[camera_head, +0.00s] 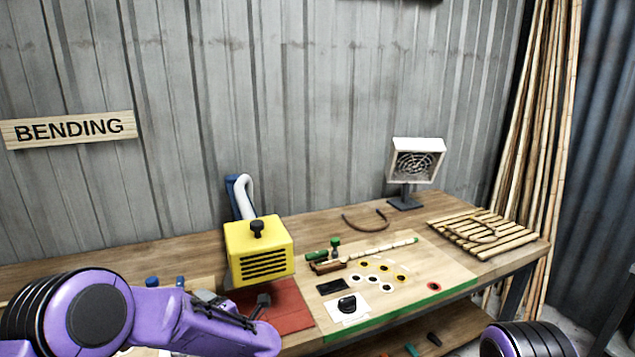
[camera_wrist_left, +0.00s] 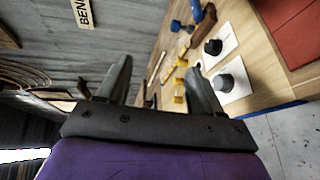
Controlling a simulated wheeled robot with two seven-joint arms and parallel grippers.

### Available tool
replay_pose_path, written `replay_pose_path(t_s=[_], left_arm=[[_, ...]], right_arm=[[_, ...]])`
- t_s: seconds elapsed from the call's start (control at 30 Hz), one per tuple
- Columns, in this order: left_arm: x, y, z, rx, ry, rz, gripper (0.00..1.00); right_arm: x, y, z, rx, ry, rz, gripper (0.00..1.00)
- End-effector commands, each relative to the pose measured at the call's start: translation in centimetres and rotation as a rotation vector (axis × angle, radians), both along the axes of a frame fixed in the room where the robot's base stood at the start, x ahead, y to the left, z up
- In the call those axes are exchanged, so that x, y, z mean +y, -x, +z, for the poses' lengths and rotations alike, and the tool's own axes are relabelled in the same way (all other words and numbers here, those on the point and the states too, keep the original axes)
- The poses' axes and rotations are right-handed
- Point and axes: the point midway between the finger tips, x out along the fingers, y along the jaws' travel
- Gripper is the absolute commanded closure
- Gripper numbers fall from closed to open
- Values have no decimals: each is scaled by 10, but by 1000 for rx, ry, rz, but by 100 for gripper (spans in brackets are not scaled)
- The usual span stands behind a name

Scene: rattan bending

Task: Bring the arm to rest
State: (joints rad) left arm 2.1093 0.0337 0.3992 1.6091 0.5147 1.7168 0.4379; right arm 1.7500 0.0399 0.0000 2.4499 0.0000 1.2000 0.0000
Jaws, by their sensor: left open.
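My left arm (camera_head: 165,318) is purple and comes in from the lower left of the head view, in front of the workbench. Its gripper shows in the left wrist view (camera_wrist_left: 158,78), with two dark fingers spread apart and nothing between them. Beyond the fingers, the bench with small yellow, blue and dark parts shows in the wrist view. At the bottom right of the head view, a black ridged joint of my right arm (camera_head: 525,340) shows; the right gripper is out of view.
Poles (camera_head: 535,130) lean at right.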

Motion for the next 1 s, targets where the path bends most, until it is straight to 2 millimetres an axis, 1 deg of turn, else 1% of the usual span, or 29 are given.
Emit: replay_pose_path(t_s=[0.03, 0.07, 0.1, 0.17, 0.2, 0.27, 0.3, 0.37, 0.4, 0.47, 0.5, 0.53, 0.6, 0.67, 0.7, 0.77, 0.83, 1.0], left_arm=[[-2, 16, -53, 176, -114, -137, 34], [-4, 27, -77, 278, -182, -220, 34], [-6, 44, -110, 408, -261, -328, 34], [-7, 74, -156, 584, -363, -476, 34], [-7, 97, -184, 693, -420, -571, 34], [-6, 135, -224, 848, -489, -709, 34], [-4, 164, -248, 945, -523, -796, 34], [1, 209, -279, 1080, -560, -920, 34], [5, 240, -298, 1164, -573, -998, 34], [12, 287, -320, 1278, -571, -1096, 34], [17, 317, -332, 1342, -558, -1145, 34], [22, 337, -338, 1385, -546, -1171, 34], [33, 376, -350, 1472, -521, -1203, 34], [43, 399, -358, 1528, -502, -1205, 34], [46, 407, -367, 1551, -496, -1204, 34], [47, 414, -373, 1565, -487, -1207, 34], [46, 417, -373, 1571, -483, -1210, 34], [46, 416, -371, 1568, -483, -1207, 34]], right_arm=[[0, 0, -15, 0, 0, 0, 34], [0, 0, -19, 0, 0, 0, 34], [0, 0, -24, 0, 0, 0, 34], [0, 0, -31, 0, 0, 0, 34], [0, 0, -36, 0, 0, 0, 34], [0, 0, -44, 0, 0, 0, 34], [0, 0, -50, 0, 0, 0, 34], [0, 0, -58, 0, 0, 0, 34], [0, 0, -64, 0, 0, 0, 34], [0, 0, -73, 0, 0, 0, 34], [0, 0, -79, 0, 0, 0, 34], [0, 0, -83, 0, 0, 0, 34], [0, 0, -93, 0, 0, 0, 34], [0, 0, -100, 0, 0, 0, 34], [0, 0, -106, 0, 0, 0, 34], [0, 0, -109, 0, 0, 0, 34], [0, 0, -108, 0, 0, 0, 34], [0, 0, -106, 0, 0, 0, 34]])
